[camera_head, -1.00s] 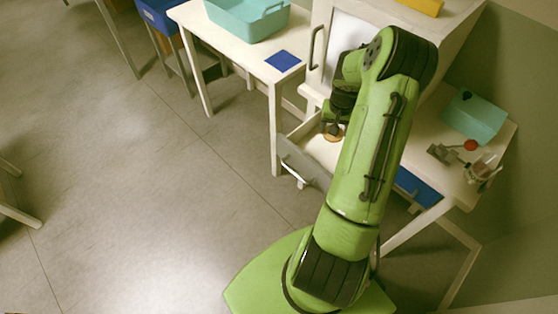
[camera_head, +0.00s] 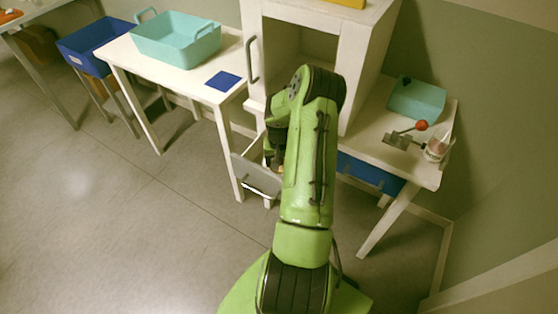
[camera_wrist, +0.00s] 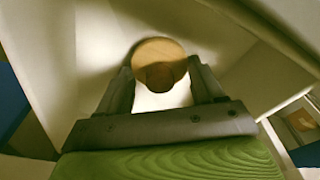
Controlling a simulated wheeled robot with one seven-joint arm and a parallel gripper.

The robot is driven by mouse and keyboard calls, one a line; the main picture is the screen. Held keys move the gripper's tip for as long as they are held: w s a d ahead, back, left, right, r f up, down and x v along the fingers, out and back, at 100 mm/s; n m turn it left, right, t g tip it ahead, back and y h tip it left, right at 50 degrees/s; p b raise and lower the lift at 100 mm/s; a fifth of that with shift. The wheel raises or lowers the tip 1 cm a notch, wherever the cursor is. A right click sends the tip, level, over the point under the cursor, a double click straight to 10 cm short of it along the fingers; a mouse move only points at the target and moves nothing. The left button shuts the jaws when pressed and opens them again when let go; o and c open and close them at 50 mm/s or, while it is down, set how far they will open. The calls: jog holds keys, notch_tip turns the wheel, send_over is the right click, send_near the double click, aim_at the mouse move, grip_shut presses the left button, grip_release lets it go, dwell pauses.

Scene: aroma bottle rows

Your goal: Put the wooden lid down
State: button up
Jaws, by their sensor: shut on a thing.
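A round wooden lid (camera_wrist: 158,50) with a darker knob is in the camera_wrist view. My gripper (camera_wrist: 161,78) is shut on it, with one finger on each side of the knob. Pale surfaces lie around and behind the lid; I cannot tell whether it touches them. In the camera_head view my gripper (camera_head: 275,160) is low at the open drawer (camera_head: 256,178) under the white cabinet, mostly behind my arm. The lid is not clear in that view.
A white cabinet (camera_head: 362,60) with an open-looking compartment stands behind my arm. On the left table are a teal basket (camera_head: 178,45) and a blue mat (camera_head: 223,81). The right table holds a teal box (camera_head: 417,100) and a red-knobbed device (camera_head: 403,138). Floor at left is clear.

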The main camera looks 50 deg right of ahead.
jog(key=shift+f, duration=0.2)
jog(key=o, duration=1)
